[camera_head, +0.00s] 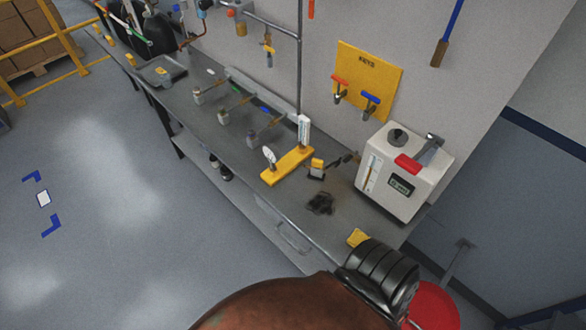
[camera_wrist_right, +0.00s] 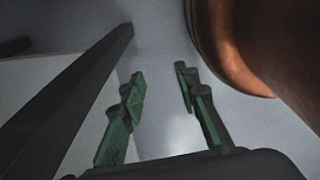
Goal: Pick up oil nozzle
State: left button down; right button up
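I cannot tell for sure which piece is the oil nozzle. A small yellow-and-black fitting (camera_head: 317,168) lies on the grey workbench (camera_head: 222,152), with a dark piece reaching from it towards the white machine. A dark oily patch (camera_head: 320,203) is on the bench in front of it. My right gripper (camera_wrist_right: 158,78) shows only in its wrist view, its two green-padded fingers apart with nothing between them. Grey floor shows beyond the fingers. My left gripper is not in view.
A yellow stand (camera_head: 287,167) is beside the fitting. A large brown rounded body (camera_head: 285,305) fills the bottom and shows in the wrist view (camera_wrist_right: 238,45). Open floor (camera_head: 110,190) lies left.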

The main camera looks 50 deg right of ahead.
aim_at(317, 170)
jog(key=i, duration=2.1)
jog(key=z, duration=2.45)
